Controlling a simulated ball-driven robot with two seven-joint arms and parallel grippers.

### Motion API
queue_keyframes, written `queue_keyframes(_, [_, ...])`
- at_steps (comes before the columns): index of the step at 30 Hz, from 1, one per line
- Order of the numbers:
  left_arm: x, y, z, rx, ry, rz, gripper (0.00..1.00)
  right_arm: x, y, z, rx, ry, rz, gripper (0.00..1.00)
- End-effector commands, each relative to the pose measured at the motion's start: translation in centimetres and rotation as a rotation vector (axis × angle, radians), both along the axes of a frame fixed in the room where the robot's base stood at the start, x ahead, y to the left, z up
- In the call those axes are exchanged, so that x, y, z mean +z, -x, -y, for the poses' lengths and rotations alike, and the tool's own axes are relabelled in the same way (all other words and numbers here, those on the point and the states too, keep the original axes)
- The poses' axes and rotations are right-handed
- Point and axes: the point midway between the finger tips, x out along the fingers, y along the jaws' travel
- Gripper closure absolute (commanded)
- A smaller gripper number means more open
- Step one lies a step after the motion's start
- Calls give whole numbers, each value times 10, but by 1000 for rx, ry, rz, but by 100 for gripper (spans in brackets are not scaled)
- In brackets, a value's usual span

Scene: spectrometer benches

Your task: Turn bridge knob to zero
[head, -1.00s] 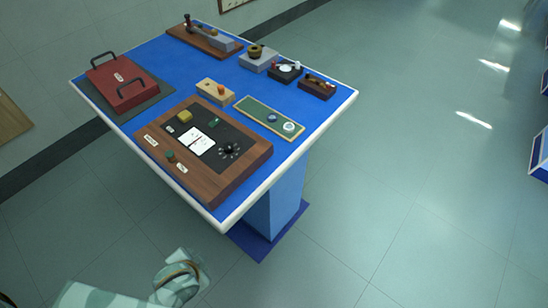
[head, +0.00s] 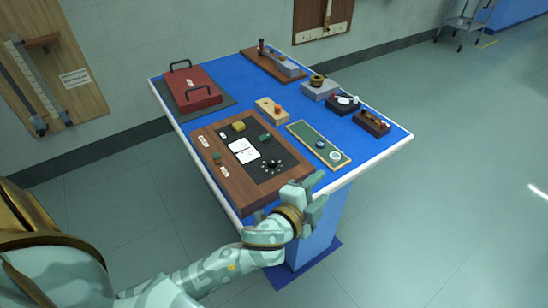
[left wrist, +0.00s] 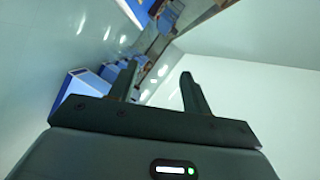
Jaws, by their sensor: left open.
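The bridge board (head: 225,184) is a wooden-framed box with a dark panel, at the near left of the blue table. Its black round knob (head: 272,166) with pale marks around it sits at the panel's right side. A white paper dial or card (head: 243,151) lies left of the knob. My left gripper (head: 314,190) is in front of the table's near edge, to the right of the knob and apart from it. In the left wrist view its two fingers (left wrist: 160,82) stand apart with nothing between them. My right gripper is not in view.
On the blue table (head: 232,90) stand a red case (head: 192,88), a small wooden block (head: 271,110), a green board (head: 318,144) and several small instruments behind. Wall boards hang at the back left (head: 60,85) and the back.

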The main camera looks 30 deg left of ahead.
Motion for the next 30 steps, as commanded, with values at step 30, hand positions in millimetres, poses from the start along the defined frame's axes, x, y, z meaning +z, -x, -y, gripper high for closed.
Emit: queue_keyframes(30, [101,-76,-185,-2078,-1757,-289,51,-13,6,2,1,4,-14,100])
